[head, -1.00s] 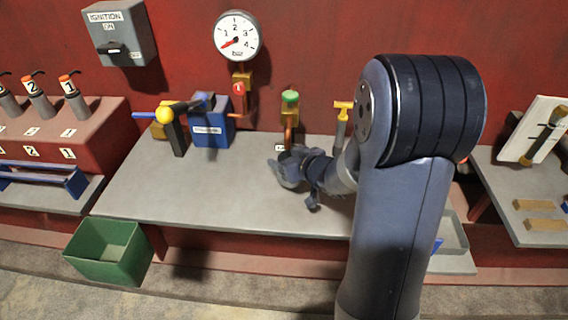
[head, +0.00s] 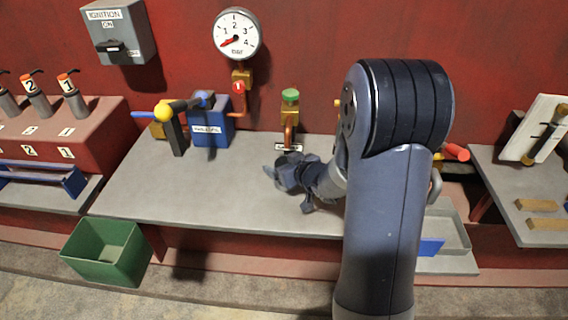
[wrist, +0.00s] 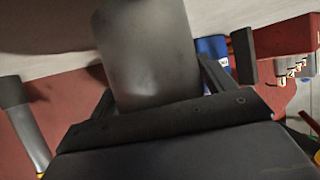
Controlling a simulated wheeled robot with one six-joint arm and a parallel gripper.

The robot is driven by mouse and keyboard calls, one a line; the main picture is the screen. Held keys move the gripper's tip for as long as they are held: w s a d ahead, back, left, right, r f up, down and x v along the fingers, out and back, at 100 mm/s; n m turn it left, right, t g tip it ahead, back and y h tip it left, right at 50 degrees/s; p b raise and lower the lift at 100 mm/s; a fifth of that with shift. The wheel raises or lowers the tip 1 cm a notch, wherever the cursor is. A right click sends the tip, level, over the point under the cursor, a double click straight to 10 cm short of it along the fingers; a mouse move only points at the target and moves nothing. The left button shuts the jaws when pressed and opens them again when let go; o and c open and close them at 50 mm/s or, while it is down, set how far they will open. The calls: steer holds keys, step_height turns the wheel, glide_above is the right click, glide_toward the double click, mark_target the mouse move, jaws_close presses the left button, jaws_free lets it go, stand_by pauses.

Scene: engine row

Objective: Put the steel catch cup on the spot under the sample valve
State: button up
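The grey steel catch cup (wrist: 150,50) fills the space between the two dark fingers of my gripper (wrist: 160,90) in the wrist view. Both fingers appear to press its sides. In the head view my gripper (head: 284,175) is low over the grey bench, and the cup is mostly hidden by it. The sample valve (head: 290,112), with a green knob and copper pipe, stands at the wall behind my gripper. A small white label (head: 288,147) lies below it. My gripper is in front of the valve, slightly left. I cannot make out the spot itself.
A blue pump (head: 210,128) with a black lever stands left on the bench (head: 150,185). A pressure gauge (head: 237,34) hangs above. A green bin (head: 105,250) is below the bench front. A grey tray (head: 455,235) sits right.

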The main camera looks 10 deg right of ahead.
steer(key=shift+o, duration=0.9)
steer(key=shift+r, duration=0.15)
steer(key=shift+s+d+r, duration=0.1)
steer(key=shift+s+r, duration=0.1)
steer(key=p+v, duration=0.2)
steer(key=v, duration=0.9)
steer(key=shift+s, duration=0.25)
